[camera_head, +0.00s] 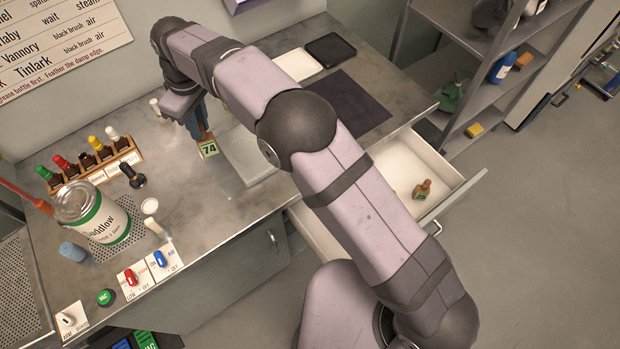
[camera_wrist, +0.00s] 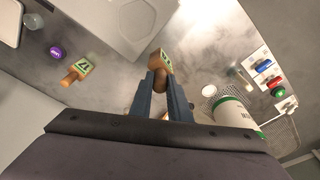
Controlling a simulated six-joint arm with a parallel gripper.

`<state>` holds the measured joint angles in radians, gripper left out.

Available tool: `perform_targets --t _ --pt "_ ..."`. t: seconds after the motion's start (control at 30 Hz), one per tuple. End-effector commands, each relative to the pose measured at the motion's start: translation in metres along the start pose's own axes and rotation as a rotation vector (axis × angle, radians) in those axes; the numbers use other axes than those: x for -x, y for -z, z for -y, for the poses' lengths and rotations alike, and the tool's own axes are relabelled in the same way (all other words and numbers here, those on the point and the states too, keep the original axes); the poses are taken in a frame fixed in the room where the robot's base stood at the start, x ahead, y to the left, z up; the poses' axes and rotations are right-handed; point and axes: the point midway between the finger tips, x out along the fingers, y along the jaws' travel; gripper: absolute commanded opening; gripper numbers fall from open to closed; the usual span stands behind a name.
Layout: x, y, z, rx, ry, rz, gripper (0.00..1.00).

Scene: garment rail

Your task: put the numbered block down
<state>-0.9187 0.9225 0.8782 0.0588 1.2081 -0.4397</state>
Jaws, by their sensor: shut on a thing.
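A numbered block (camera_head: 208,149) has a pale green face reading 74 and a brown wooden handle. My gripper (camera_head: 199,128) is shut on its handle, with the face towards the head camera. In the wrist view, my gripper's blue fingers (camera_wrist: 168,90) close around the handle below the block (camera_wrist: 164,62). The block is over the grey worktop, beside the pale tray (camera_head: 238,165). I cannot tell whether it touches the worktop. A second numbered block (camera_wrist: 85,65) with a wooden handle lies to the left in the wrist view.
A purple round item (camera_wrist: 57,52) lies near the second block. A rack of bottles (camera_head: 97,160), a large can (camera_head: 95,214) and switches (camera_head: 150,268) stand at left. The open white drawer (camera_head: 395,160) holds a brown-handled item (camera_head: 422,190).

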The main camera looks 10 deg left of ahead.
Motion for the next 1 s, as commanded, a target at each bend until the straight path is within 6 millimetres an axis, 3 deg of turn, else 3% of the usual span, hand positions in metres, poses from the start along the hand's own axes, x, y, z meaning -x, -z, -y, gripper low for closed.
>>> perform_targets --t 0.03,0.2,0.43,0.6,0.83,0.93,1.0 --pt "0.003 -0.017 -0.023 -0.065 -0.009 0.004 0.0" --pt "0.0 -0.076 -0.081 -0.267 -0.042 0.007 0.0" --pt "-0.001 -0.171 -0.135 -0.53 -0.085 0.009 0.0" --pt "-0.001 -0.234 -0.152 -0.694 -0.109 0.01 0.0" --pt "0.001 -0.318 -0.155 -0.899 -0.14 0.011 0.0" --pt "-0.012 -0.353 -0.147 -0.979 -0.152 0.013 0.0" --pt "-0.042 -0.373 -0.137 -1.028 -0.145 0.012 0.0"
